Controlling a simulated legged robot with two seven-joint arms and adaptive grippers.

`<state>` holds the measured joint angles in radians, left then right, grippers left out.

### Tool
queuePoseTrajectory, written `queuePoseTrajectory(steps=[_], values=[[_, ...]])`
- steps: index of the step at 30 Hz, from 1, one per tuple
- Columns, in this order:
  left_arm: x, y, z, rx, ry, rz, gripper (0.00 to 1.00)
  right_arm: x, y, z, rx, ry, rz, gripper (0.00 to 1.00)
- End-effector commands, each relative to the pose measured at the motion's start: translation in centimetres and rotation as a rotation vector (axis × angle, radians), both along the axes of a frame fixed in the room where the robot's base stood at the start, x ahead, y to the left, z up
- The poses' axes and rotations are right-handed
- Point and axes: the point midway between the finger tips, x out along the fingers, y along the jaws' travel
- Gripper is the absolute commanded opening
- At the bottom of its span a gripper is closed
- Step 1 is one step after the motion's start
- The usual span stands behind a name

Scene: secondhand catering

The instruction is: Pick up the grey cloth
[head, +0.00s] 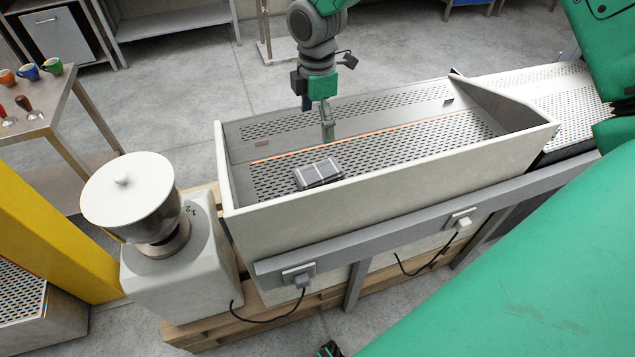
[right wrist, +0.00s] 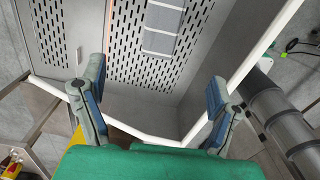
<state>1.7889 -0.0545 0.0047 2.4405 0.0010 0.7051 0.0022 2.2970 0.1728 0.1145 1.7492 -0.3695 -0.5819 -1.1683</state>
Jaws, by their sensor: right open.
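The grey cloth (head: 319,174) is a small folded piece with pale lines. It lies flat on the perforated floor of the pale open-topped tray (head: 400,178), near its front wall. In the right wrist view the cloth (right wrist: 160,40) shows at the top, beyond my fingertips. My right gripper (head: 317,118) hangs over the far left part of the tray, behind the cloth and apart from it. In the right wrist view my right gripper (right wrist: 155,88) is open, with nothing between its fingers. My left gripper is not clearly seen.
A white grinder with a lidded hopper (head: 130,195) stands left of the tray. The tray's raised walls surround the cloth. A perforated belt (head: 540,95) runs off to the right. A side table with coloured cups (head: 28,71) stands at the far left.

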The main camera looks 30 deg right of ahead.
Motion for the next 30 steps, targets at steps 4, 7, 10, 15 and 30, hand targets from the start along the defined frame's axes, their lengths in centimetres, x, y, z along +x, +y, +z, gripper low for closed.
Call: queuePoseTrajectory(steps=[4, 7, 10, 15, 30], values=[[0.0, 0.0, -2.3, 0.0, 0.0, 0.0, 0.0, -0.1, 0.0, -2.3, 0.0, -0.001, 0.0, 0.83], [0.0, 0.0, -2.6, 0.0, 0.0, 0.0, 0.0, -0.1, 0.0, -3.0, -0.001, 0.001, 0.0, 0.83], [0.0, 0.0, -2.6, 0.0, 0.0, 0.0, 0.0, -0.1, 0.0, -4.5, -0.001, 0.002, 0.0, 0.83], [0.0, 0.0, -2.7, 0.0, 0.0, 0.0, 0.0, -0.2, -0.1, -7.9, -0.001, 0.003, -0.001, 0.83], [0.0, 0.0, -2.7, 0.0, 0.0, 0.0, 0.0, -0.3, -0.2, -13.6, -0.002, 0.002, 0.0, 0.83]])
